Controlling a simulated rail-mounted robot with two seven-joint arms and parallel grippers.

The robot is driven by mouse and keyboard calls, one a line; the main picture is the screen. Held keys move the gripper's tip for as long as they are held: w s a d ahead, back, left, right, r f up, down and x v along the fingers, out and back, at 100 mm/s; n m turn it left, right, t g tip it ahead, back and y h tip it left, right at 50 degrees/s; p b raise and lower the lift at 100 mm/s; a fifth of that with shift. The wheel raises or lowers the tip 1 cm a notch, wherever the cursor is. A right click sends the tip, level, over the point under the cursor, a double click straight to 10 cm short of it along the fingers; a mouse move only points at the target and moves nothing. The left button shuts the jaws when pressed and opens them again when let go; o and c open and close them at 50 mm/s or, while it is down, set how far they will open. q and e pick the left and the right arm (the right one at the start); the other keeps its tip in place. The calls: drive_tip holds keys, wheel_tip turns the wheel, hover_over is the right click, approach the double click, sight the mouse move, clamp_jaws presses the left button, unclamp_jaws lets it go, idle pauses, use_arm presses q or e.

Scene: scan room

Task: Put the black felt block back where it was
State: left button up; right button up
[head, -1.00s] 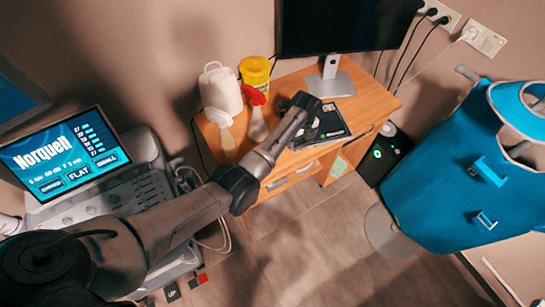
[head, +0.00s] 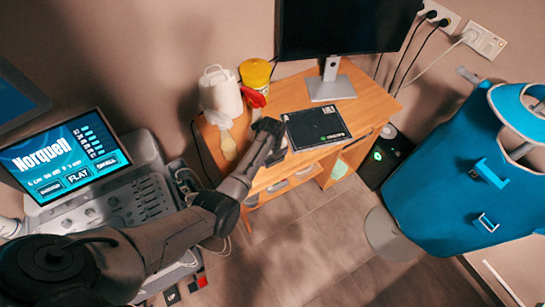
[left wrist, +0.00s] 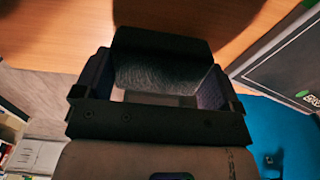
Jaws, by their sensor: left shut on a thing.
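The black felt block (left wrist: 165,72) is held between the fingers of my left gripper (left wrist: 158,88), seen in the left wrist view as a dark, textured piece. In the head view my left gripper (head: 270,138) is over the front part of the wooden desk (head: 372,107), just left of a flat black item. The block is hard to tell from the dark gripper there. Whether it touches the desk top is unclear. My right gripper is not in view.
A flat black item with pale lettering (head: 318,126) lies on the desk by a monitor stand (head: 331,86). A white jug (head: 220,92), a yellow tub (head: 255,73) and a red-topped spray bottle (head: 254,98) stand behind and left of my gripper.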

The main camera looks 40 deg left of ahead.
use_arm(q)
drive_tip(key=shift+f, duration=0.3)
drive_tip(key=o, duration=0.5)
drive_tip(key=shift+o, duration=0.2)
wheel_tip(320, 180, up, 12)
drive_tip(key=p, duration=0.3)
drive_tip(key=s+d+f+n+t+y, duration=0.1)
drive_tip(key=s+f+n, duration=0.15)
drive_tip(key=s, duration=0.25)
drive_tip(key=s+d+f+n, duration=0.2)
drive_tip(key=s+n, duration=0.1)
drive_tip(key=s, duration=0.2)
drive_tip(key=s+d+r+n+t, duration=0.1)
drive_tip(key=s+d+r+n, duration=0.1)
drive_tip(key=s, duration=0.6)
drive_tip(key=s+d+r+n, duration=0.1)
drive_tip(key=s+d+n, duration=0.4)
drive_tip(key=s+n, duration=0.2)
drive_tip(key=s+d+r+n+t+h, duration=0.1)
drive_tip(key=s+n, duration=0.4)
drive_tip(key=s, duration=0.5)
drive_tip(key=d+r, duration=0.1)
drive_tip(key=d, duration=0.1)
drive_tip(key=shift+d+r+t, duration=0.3)
drive_tip(key=shift+n, duration=0.25)
